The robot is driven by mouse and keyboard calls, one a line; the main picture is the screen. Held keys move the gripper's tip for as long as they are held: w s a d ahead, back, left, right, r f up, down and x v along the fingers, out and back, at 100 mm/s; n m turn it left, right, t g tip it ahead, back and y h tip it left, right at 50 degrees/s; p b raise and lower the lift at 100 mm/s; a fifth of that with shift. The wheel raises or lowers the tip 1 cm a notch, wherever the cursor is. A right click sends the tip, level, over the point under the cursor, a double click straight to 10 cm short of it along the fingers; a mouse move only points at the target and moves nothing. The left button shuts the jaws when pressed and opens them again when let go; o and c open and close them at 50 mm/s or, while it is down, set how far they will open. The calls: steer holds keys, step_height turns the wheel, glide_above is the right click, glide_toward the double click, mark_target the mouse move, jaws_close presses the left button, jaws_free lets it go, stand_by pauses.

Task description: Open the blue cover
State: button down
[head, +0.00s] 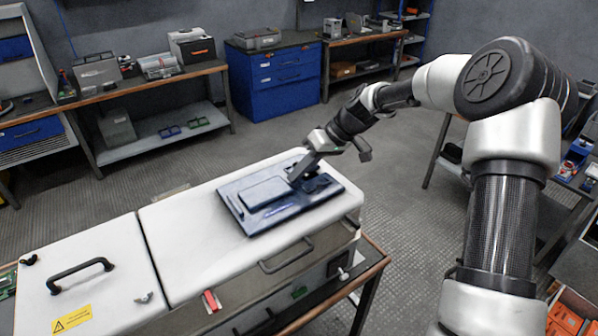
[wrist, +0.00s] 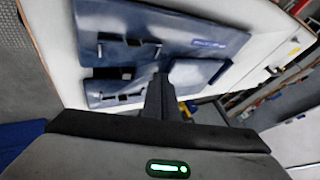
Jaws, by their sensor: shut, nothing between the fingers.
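The blue cover (head: 242,213) is a dark blue panel lying flat on top of a white cabinet in the head view. It has a raised rectangular part and dark fittings near its right end. In the wrist view the blue cover (wrist: 215,32) fills the upper middle, with dark clips and a small label. A dark gap crosses the blue surface there. My gripper (head: 293,179) is shut and empty, pointing down at the right end of the panel. In the wrist view the closed fingers (wrist: 160,80) reach the blue surface's near part; I cannot tell whether they touch it.
The white cabinet (head: 185,240) has a black handle (head: 80,273) and a yellow warning label (head: 72,319) at its left end. Another handle (head: 286,256) is on its front. Workbenches and a blue drawer unit (head: 280,80) stand behind. Open floor lies between.

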steer(key=s+a+b, duration=0.2)
steer(key=s+a, duration=0.3)
steer(key=a, duration=0.2)
steer(key=s+a+b, duration=0.3)
steer(key=s+a, duration=0.2)
steer(key=a, duration=0.3)
steer(key=s+a+b, duration=0.2)
steer(key=s+a, duration=0.3)
steer(key=a, duration=0.3)
steer(key=shift+s, duration=0.3)
steer(key=shift+s+a, duration=0.35)
steer(key=shift+a, duration=0.15)
steer(key=shift+r, duration=0.15)
